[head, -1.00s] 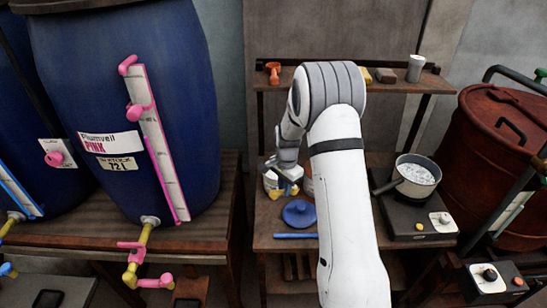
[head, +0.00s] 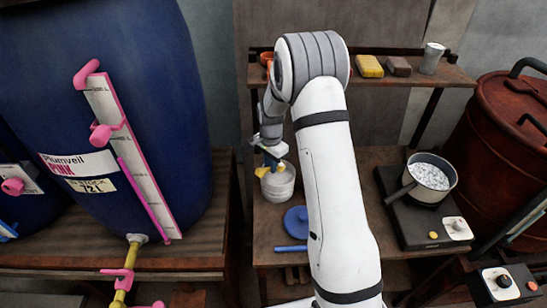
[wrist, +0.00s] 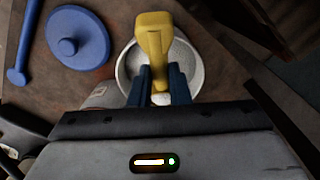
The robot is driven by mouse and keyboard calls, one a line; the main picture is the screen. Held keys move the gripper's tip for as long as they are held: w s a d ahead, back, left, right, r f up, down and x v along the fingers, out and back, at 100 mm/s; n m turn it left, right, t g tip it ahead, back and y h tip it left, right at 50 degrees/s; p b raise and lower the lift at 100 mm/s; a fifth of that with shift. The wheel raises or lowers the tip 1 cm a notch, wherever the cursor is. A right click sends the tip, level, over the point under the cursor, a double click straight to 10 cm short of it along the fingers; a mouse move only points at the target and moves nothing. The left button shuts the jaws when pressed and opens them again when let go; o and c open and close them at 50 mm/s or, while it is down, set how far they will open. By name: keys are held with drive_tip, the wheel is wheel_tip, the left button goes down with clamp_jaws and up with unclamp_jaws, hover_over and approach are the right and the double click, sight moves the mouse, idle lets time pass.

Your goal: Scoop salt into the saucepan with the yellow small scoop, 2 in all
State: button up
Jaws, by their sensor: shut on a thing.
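My gripper (head: 268,157) is shut on the yellow small scoop (wrist: 154,38). The scoop also shows in the head view (head: 263,171), low over the left rim of a pale round crock (head: 278,186). In the wrist view the scoop hides the middle of the crock's opening; pale grainy stuff, which looks like salt (wrist: 184,66), shows around it. I cannot tell whether the scoop touches the salt or holds any. The saucepan (head: 412,181) stands on a dark hotplate at the right, with white lumpy contents; its handle points to the lower left.
A blue round lid (head: 296,220) and a blue stick-like tool (head: 291,248) lie in front of the crock. The hotplate (head: 396,216) has a knob panel. A shelf (head: 455,75) behind holds a yellow block (head: 370,67), a brown block and a cup. My arm stands between crock and saucepan.

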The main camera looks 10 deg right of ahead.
sight(269, 168)
drive_tip(key=shift+s+a+r+t+h+b, duration=0.15)
drive_tip(key=shift+r+t+h+b, duration=0.3)
drive_tip(key=shift+r+b, duration=0.3)
drive_tip(key=shift+s+a+r+t+h+b, duration=0.1)
drive_tip(key=shift+r+t+h+b, duration=0.25)
drive_tip(key=shift+r+h+b, duration=0.35)
drive_tip(key=shift+s+a+r+t+h+b, duration=0.1)
drive_tip(key=shift+r+t+h+b, duration=0.3)
drive_tip(key=shift+r+b, duration=1)
drive_tip(key=shift+r+p, duration=0.35)
